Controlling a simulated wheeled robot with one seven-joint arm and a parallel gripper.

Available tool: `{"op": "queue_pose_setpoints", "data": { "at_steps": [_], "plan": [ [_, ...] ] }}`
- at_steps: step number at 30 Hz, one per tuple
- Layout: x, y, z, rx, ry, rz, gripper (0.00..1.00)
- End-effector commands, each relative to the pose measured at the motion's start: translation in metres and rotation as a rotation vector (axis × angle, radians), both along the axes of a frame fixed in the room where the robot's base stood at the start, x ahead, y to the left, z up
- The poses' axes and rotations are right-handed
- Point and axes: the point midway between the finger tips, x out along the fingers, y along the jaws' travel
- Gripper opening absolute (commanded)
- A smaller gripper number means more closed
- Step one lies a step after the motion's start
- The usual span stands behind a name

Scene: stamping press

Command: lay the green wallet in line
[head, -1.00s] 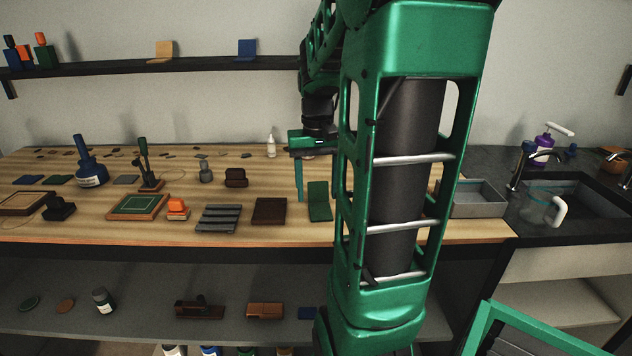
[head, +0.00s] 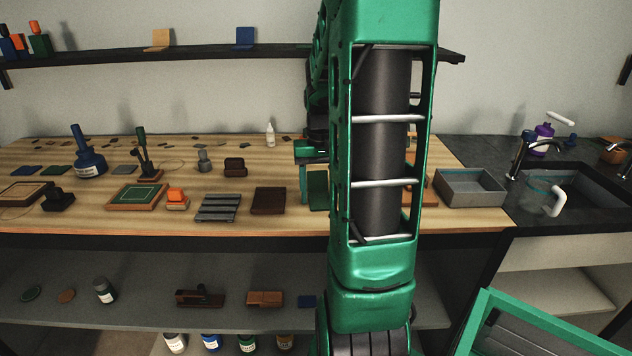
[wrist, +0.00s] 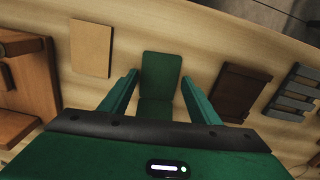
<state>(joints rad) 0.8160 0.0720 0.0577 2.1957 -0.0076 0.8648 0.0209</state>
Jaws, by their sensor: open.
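The green wallet (wrist: 161,72) lies on the wooden bench, with a crease across it, between the spread fingers of my gripper (wrist: 160,77) in the wrist view. My gripper is open, one finger on each side of the wallet, with gaps showing on both sides. I cannot tell how high the fingertips are above the bench. In the head view the green wallet (head: 317,193) is partly hidden by my arm. A dark brown wallet (head: 269,201) lies to its left; in the wrist view it is the dark brown piece (wrist: 237,92) on the right.
A grey ribbed rack (head: 219,208) lies left of the brown wallet. In the wrist view a tan flat piece (wrist: 90,48) lies left of the green wallet. A grey tray (head: 470,188) and a sink (head: 590,190) are at the right. A wall shelf (head: 200,54) runs behind.

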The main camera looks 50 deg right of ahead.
Motion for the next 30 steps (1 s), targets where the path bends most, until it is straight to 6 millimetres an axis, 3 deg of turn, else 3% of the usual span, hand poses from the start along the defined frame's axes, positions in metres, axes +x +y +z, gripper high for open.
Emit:
{"op": "queue_pose_setpoints", "data": {
  "at_steps": [1, 3, 4, 11, 30],
  "plan": [
    [0.0, 0.0, -0.001, 0.0, 0.0, 0.0, 0.49],
    [0.0, 0.0, 0.0, 0.0, 0.0, 0.0, 0.32],
    [0.0, 0.0, 0.0, 0.0, 0.0, 0.0, 0.3],
    [0.0, 0.0, 0.003, -0.001, -0.001, 0.0, 0.3],
    [0.0, -0.001, 0.036, -0.001, 0.0, -0.001, 0.3]
  ]
}}
